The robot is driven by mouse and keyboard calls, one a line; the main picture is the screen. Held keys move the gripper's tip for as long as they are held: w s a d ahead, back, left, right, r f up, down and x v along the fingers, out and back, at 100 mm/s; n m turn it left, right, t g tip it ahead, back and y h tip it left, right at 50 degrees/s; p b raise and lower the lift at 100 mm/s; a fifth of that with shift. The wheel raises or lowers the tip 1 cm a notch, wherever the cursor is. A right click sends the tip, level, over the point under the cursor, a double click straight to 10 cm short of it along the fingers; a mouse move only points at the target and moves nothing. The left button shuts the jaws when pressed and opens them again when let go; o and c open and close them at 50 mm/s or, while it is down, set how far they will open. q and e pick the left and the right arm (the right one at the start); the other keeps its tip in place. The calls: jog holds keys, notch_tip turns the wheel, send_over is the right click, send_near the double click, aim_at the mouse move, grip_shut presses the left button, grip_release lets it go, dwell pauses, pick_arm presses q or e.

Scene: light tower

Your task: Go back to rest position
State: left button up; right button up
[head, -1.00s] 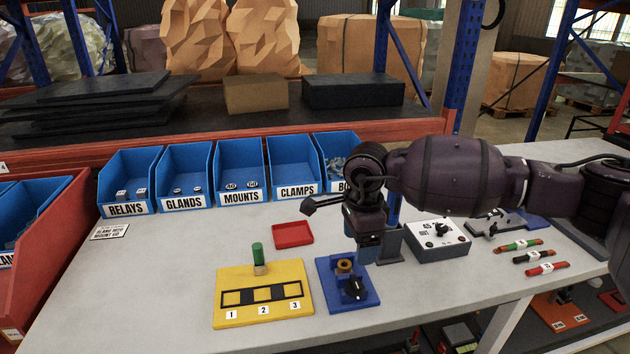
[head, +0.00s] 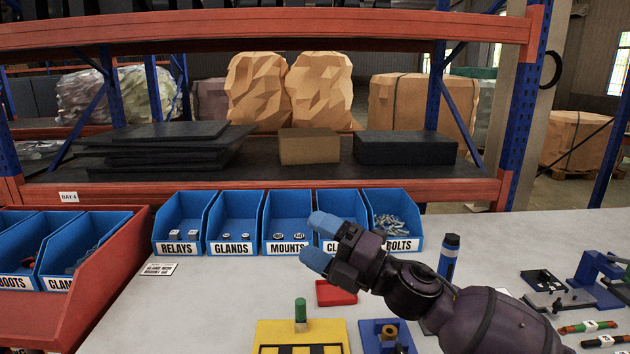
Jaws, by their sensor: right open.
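My right arm comes in from the lower right. Its gripper (head: 319,240) is open and empty, with blue fingertips pointing left, in front of the CLAMPS bin (head: 340,202) and partly hiding its label. A yellow board (head: 270,330) sits at the bottom edge, cut off, with a green cylinder (head: 300,310) upright on it. A blue fixture (head: 370,340) with a brass-coloured ring stands right of the board. A red tray (head: 335,294) lies on the table behind them, partly covered by my arm. My left gripper does not show.
A row of blue bins, including RELAYS (head: 181,222) and BOLTS (head: 393,222), lines the table's back. A dark blue cylinder (head: 449,260) stands right of my gripper. Fixtures and coloured rods (head: 587,327) lie at right. A red rack (head: 80,305) stands at left.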

jog(key=s+d+f+m+t+h, duration=0.2)
jog(key=d+f+m+t+h, duration=0.2)
jog(key=d+f+m+h, duration=0.55)
jog(key=s+d+f+m+t+h, duration=0.25)
jog(key=d+f+m+h, duration=0.35)
jog(key=f+m, duration=0.75)
jog(key=s+d+f+m+g+h, duration=0.2)
jog(key=s+d+f+m, duration=0.2)
jog(key=s+f, duration=0.5)
jog(key=s+d+f+m+g+h, duration=0.2)
jog(key=s+d+f+m, duration=0.2)
jog(key=s, duration=1)
jog(key=d+f, duration=0.3)
jog(key=f, duration=0.2)
jog(key=shift+d+f+m, duration=0.3)
